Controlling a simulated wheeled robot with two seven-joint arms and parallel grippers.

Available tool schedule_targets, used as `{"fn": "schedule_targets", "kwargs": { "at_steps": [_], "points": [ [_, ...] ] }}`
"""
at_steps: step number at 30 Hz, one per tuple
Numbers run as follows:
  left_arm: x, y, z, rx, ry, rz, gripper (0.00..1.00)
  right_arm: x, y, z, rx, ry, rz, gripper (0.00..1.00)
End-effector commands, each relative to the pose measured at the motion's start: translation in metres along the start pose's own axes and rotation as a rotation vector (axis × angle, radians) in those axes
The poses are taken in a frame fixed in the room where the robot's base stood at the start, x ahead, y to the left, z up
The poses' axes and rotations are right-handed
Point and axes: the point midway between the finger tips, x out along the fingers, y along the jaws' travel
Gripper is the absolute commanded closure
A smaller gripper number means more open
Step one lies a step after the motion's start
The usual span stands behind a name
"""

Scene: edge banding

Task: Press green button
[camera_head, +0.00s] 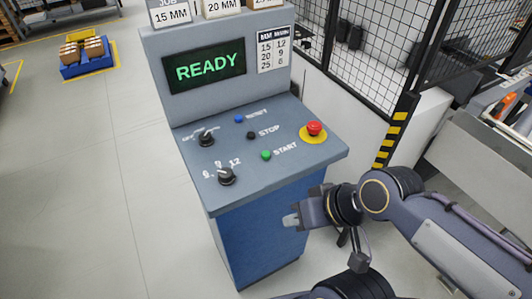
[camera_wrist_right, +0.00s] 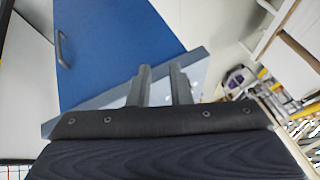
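The green button (camera_head: 266,155) sits on the sloped grey top of the control console (camera_head: 215,185), left of the word START. The console's screen (camera_head: 204,66) reads READY in green. My right gripper (camera_head: 291,217) is in front of and below the top's front edge, beside the blue cabinet front, apart from the button. Its two fingers (camera_wrist_right: 160,84) show a gap with nothing between them in the right wrist view. The button cannot be made out in that view. My left gripper is not in view.
A red emergency stop (camera_head: 314,128) on a yellow disc is right of the green button. A black STOP button (camera_head: 251,135), a blue button (camera_head: 239,119) and two black knobs (camera_head: 226,176) share the panel. A black mesh fence (camera_head: 375,45) stands behind right.

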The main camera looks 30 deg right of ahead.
Motion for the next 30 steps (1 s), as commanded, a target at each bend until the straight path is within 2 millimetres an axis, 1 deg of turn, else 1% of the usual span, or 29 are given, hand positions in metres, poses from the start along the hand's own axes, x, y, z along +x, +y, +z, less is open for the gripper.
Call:
{"fn": "schedule_targets", "kwargs": {
  "at_steps": [1,3,4,30],
  "points": [
    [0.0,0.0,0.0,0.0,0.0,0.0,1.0,0.0,0.0,0.0,0.0,0.0,0.0,0.89],
    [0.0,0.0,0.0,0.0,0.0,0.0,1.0,0.0,0.0,0.0,0.0,0.0,0.0,0.98],
    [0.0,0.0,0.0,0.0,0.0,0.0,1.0,0.0,0.0,0.0,0.0,0.0,0.0,1.0],
    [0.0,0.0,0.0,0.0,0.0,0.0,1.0,0.0,0.0,0.0,0.0,0.0,0.0,1.0]
  ]
}}
